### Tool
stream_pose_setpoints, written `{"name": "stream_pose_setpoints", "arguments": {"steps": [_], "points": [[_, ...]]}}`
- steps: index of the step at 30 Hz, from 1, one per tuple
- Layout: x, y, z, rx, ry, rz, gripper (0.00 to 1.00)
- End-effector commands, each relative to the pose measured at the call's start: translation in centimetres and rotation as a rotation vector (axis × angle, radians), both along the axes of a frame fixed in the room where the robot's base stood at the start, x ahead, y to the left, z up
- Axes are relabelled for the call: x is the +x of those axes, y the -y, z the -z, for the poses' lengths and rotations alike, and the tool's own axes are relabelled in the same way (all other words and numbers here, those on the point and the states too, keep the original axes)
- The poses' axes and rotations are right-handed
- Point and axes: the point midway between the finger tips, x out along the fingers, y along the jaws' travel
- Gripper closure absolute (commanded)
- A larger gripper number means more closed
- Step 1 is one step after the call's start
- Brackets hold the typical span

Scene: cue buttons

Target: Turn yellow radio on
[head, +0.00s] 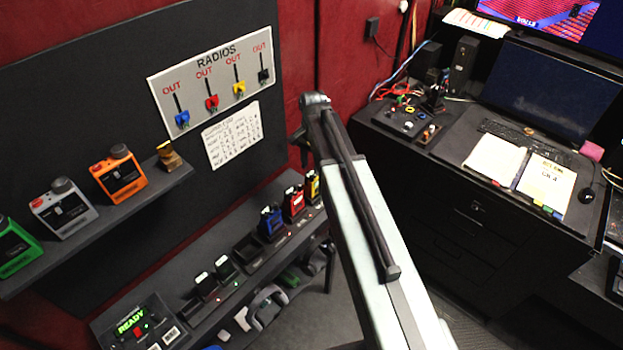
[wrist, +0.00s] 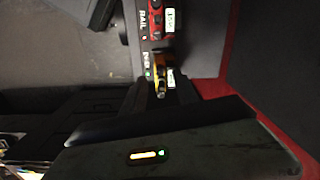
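The yellow radio (head: 312,187) stands upright at the right end of the lower shelf's row in the head view, partly hidden by my arm. In the wrist view its yellow body (wrist: 159,66) shows just beyond the fingertips, beside a white label. My gripper (wrist: 163,88) has its two dark fingers apart, with the yellow radio showing in line with the gap. I cannot tell whether either finger touches it. The radio's switch or knob is too small and dark to make out.
A red radio (head: 293,203) stands next to the yellow one, then a blue radio (head: 271,222). The lower shelf (head: 240,283) holds more chargers. An upper shelf (head: 90,228) carries larger boxes. A desk (head: 450,150) stands to the right.

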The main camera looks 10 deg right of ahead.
Motion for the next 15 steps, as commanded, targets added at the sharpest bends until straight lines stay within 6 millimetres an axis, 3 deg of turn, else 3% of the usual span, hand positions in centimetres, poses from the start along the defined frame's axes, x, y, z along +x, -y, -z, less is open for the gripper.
{"name": "stream_pose_setpoints", "arguments": {"steps": [1,6,15], "points": [[0.0,0.0,2.0,0.0,0.0,0.0,0.64],[0.1,-0.1,4.3,0.0,0.0,0.001,0.64],[0.1,-0.1,4.3,0.0,0.0,0.001,0.64]]}}
